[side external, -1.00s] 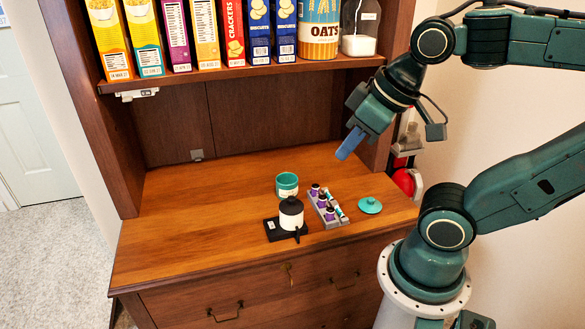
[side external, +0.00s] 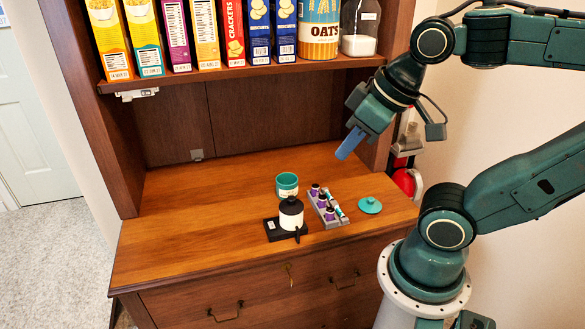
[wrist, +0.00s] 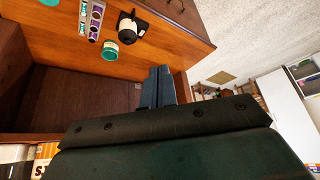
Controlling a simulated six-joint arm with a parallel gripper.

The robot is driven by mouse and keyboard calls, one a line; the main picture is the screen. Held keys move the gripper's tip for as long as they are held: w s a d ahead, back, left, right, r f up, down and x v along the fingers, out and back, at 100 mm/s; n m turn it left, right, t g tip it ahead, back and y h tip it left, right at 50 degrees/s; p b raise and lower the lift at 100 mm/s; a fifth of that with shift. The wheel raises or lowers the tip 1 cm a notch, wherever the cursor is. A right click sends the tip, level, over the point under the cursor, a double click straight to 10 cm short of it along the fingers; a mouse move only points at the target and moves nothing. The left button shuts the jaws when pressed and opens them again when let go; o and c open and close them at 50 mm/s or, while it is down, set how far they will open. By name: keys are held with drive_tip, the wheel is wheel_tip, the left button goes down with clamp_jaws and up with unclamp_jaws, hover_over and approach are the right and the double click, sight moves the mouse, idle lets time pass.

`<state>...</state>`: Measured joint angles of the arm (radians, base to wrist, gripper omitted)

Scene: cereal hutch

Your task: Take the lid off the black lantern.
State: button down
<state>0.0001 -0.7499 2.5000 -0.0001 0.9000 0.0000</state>
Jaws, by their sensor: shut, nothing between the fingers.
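No clear lantern shows. The nearest match is a small white-bodied pot (side external: 291,220) with a black top (side external: 291,205) and a dark handle, on a black base (side external: 273,231) at the counter's front. It also shows in the wrist view (wrist: 128,32). A teal canister (side external: 287,184) stands behind it, apparently open-topped. A teal lid with a knob (side external: 369,205) lies on the counter to the right. My gripper (side external: 347,146) is shut and empty, high above the counter's right back part. Its blue fingers are together in the wrist view (wrist: 158,84).
A grey rack (side external: 327,218) with several purple and teal capsules stands between the pot and the teal lid. The shelf above (side external: 240,72) holds cereal boxes, an oats canister (side external: 318,30) and a glass jar (side external: 360,30). The counter's left side (side external: 185,225) is clear.

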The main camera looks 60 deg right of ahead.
drive_tip(key=shift+c, duration=1.5)
unclamp_jaws()
drive_tip(key=m+g, duration=0.6)
drive_tip(key=m, duration=0.6)
hover_over(291, 198)
wheel_tip(291, 198, down, 13)
drive_tip(key=shift+d+f, duration=0.1)
drive_tip(key=shift+f, duration=0.1)
drive_tip(key=shift+f, duration=0.1)
drive_tip(key=shift+f, duration=4.2)
drive_tip(key=shift+f, duration=0.1)
